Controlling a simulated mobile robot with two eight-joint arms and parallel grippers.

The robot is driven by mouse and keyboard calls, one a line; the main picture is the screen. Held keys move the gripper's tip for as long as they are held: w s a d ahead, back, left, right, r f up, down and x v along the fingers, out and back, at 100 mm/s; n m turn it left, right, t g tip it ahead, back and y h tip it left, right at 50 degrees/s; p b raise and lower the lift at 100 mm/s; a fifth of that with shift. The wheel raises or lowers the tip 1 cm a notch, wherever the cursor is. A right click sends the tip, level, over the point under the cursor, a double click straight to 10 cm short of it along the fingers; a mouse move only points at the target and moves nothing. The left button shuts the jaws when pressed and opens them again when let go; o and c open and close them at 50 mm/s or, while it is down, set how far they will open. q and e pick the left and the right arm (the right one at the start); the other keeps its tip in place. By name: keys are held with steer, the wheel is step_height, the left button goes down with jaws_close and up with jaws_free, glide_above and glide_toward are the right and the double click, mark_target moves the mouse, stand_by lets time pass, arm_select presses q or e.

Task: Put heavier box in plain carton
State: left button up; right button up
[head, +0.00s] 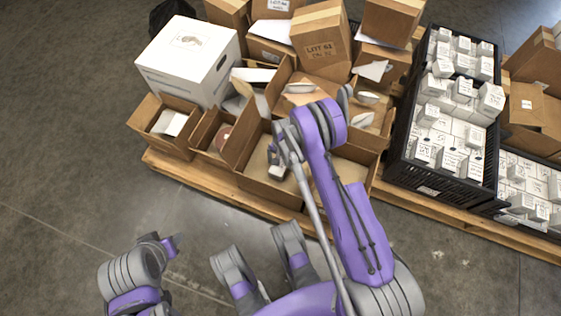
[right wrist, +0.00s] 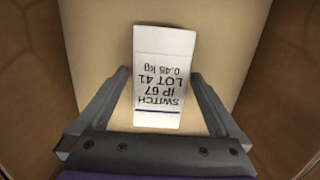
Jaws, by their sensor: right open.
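A white box (right wrist: 163,75) lies on the brown floor of an open carton in the right wrist view. Its label reads SWITCH, IP 67, LOT 41, 0.45 kg, upside down. My right gripper (right wrist: 160,105) is open, with a finger on each side of the box's near end and gaps between. In the head view my right gripper (head: 274,168) reaches down into an open brown carton (head: 262,194). A second box's weight cannot be read, so I cannot compare them. Several open cartons look unmarked; I cannot tell which is the plain one. My left gripper (head: 172,243) is over the floor, its jaws unclear.
A wooden pallet (head: 215,187) carries the cartons. A smaller open carton (head: 165,125) and a white lidded box (head: 188,60) stand at the left. A closed LOT 62 carton (head: 320,38) stands behind. Black crates (head: 437,185) of white boxes stand right. Floor at left is clear.

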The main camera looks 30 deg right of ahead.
steer(key=s+a+r+n+t+p, duration=0.1)
steer(key=s+r+n, duration=0.15)
steer(key=r, duration=1.35)
steer(key=s+a+r+n+t+p, duration=0.1)
steer(key=s+r+n+p, duration=0.15)
steer(key=r, duration=1.35)
steer(key=s+a+r+n+t, duration=0.1)
steer(key=s+r+n, duration=0.1)
steer(key=s, duration=0.6)
steer(key=s+a+r+n+t+h, duration=0.1)
steer(key=s+r+n+t, duration=0.1)
steer(key=s+r, duration=0.3)
steer(key=shift+s+n+b, duration=0.3)
steer(key=shift+s, duration=1.5)
